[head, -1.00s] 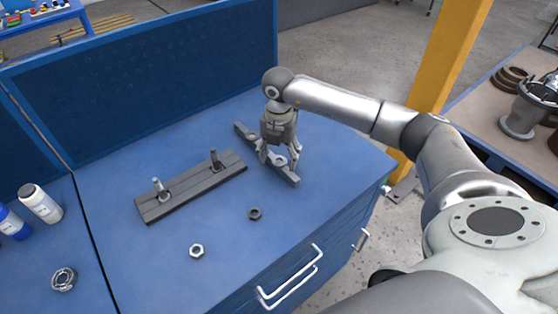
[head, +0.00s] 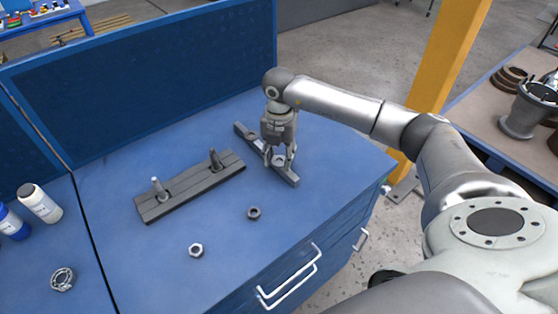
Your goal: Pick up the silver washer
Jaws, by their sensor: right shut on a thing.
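The silver washer (head: 279,161) is a small bright ring at the dark grey bar (head: 247,135) on the right part of the blue workbench. My right gripper (head: 279,158) points down over the bar, with its fingers shut on the washer from both sides. The fingers hide part of the washer. I cannot tell whether the washer touches the bar or is slightly above it. My left gripper is not in view.
A grey block (head: 205,182) with two upright bolts stands left of the bar. A silver nut (head: 196,250) and a dark nut (head: 254,213) lie in front. A bearing (head: 62,279) and a white bottle (head: 40,203) are at left. The bench's front middle is mostly clear.

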